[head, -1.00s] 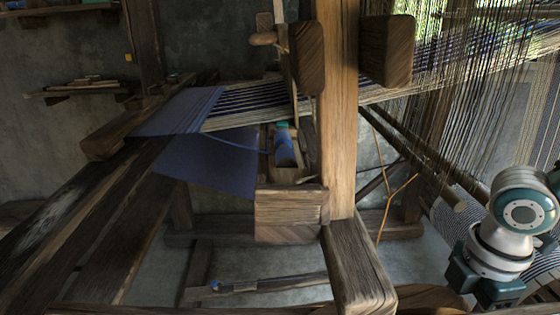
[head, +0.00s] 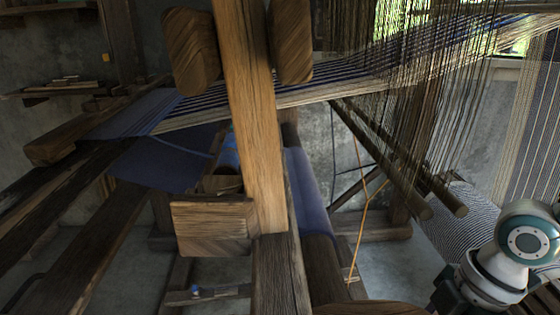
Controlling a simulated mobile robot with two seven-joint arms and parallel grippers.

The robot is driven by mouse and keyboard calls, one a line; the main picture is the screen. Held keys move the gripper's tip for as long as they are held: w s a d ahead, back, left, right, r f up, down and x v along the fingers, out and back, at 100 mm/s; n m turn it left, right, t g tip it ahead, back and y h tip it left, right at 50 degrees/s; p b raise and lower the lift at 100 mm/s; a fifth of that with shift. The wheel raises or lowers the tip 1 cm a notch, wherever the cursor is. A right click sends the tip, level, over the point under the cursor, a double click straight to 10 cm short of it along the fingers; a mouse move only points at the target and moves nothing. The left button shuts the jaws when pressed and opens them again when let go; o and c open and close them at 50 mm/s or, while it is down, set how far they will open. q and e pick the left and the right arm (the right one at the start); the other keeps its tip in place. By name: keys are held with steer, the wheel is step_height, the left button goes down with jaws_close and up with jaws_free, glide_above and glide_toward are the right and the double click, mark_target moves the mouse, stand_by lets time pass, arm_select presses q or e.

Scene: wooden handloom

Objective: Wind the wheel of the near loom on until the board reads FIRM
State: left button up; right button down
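The near loom fills the head view, with a thick wooden post (head: 250,110) standing in the middle. Striped warp threads (head: 330,85) run from upper right down to blue woven cloth (head: 140,115) at the left. A roll of blue cloth (head: 305,190) shows just right of the post, low down. I cannot make out the wheel or a board with a reading. Part of my own arm shows at the lower right; neither gripper is in view.
Wooden beams (head: 60,190) cross the lower left. A wooden block (head: 212,228) juts out beside the post. Hanging heddle cords (head: 430,100) fill the upper right. A striped cloth roll (head: 455,215) lies near my arm. A shelf (head: 62,88) is on the back wall.

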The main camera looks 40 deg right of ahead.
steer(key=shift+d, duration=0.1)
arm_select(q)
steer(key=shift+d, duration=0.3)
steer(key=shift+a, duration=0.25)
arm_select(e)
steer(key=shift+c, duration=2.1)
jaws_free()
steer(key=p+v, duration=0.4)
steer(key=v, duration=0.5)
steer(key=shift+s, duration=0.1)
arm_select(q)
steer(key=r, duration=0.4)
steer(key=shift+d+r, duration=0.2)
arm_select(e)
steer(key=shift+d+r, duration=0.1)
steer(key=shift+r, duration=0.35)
